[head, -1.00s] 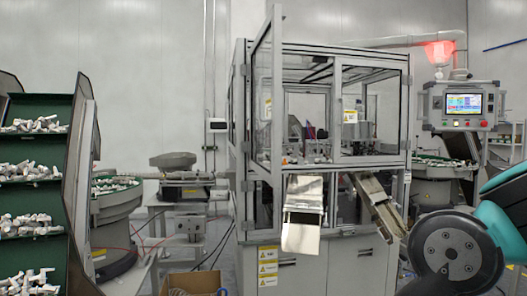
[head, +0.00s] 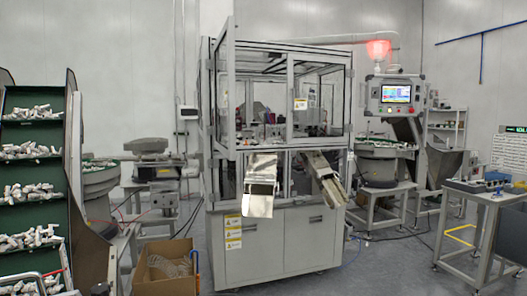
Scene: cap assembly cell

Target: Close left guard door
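The left guard door (head: 224,90) is a clear panel in a grey metal frame on the front of the assembly machine (head: 280,240). It stands open, swung outward towards me, and is seen at a steep angle. The opening beside it shows the machine's inside. My gripper is not in view.
A cardboard box (head: 166,280) stands on the floor left of the machine. A green-shelved rack (head: 38,180) fills the left edge. Two chutes (head: 260,185) (head: 322,175) jut from the machine's front.

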